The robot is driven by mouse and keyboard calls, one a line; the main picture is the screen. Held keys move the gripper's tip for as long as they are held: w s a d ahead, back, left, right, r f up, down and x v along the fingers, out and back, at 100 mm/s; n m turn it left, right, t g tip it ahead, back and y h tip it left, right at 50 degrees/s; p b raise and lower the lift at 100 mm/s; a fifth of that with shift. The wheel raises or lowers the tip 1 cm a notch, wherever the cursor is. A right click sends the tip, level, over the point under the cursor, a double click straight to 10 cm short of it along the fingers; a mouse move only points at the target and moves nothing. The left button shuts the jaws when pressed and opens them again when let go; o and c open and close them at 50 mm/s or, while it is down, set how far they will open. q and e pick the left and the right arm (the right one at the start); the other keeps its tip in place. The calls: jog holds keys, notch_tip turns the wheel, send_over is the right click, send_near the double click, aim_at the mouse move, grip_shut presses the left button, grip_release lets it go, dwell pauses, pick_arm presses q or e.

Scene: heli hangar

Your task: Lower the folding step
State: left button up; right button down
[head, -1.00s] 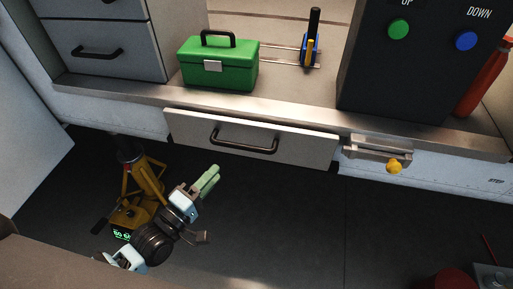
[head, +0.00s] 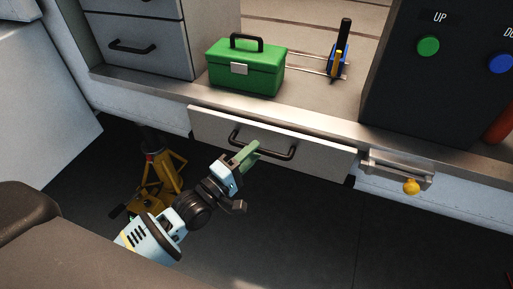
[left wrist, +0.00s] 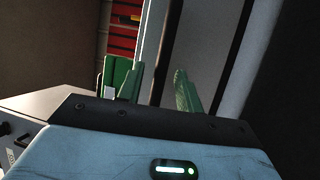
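The folding step is a pale flat panel (head: 320,158) under the sill in the head view, with a black bar handle (head: 284,155) across its front. It stands upright against the front of the floor edge. My left gripper (head: 246,154) has green fingers and is at the left half of the handle, overlapping it in the head view. In the left wrist view the two fingers (left wrist: 158,88) are apart, with a dark strip between them. I cannot tell whether they touch the handle. A metal latch bracket with a yellow knob (head: 411,187) is right of the panel. My right gripper is not in view.
A green toolbox (head: 246,80) and a blue clamp-like tool (head: 338,62) are on the floor above the sill. A dark control box (head: 428,85) has green and blue buttons. A yellow jack (head: 160,180) stands behind my left arm. The dark floor at right is clear.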

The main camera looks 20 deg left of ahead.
pick_arm(q)
jog(key=shift+x, duration=1.05)
grip_shut()
jog(key=shift+f, duration=0.1)
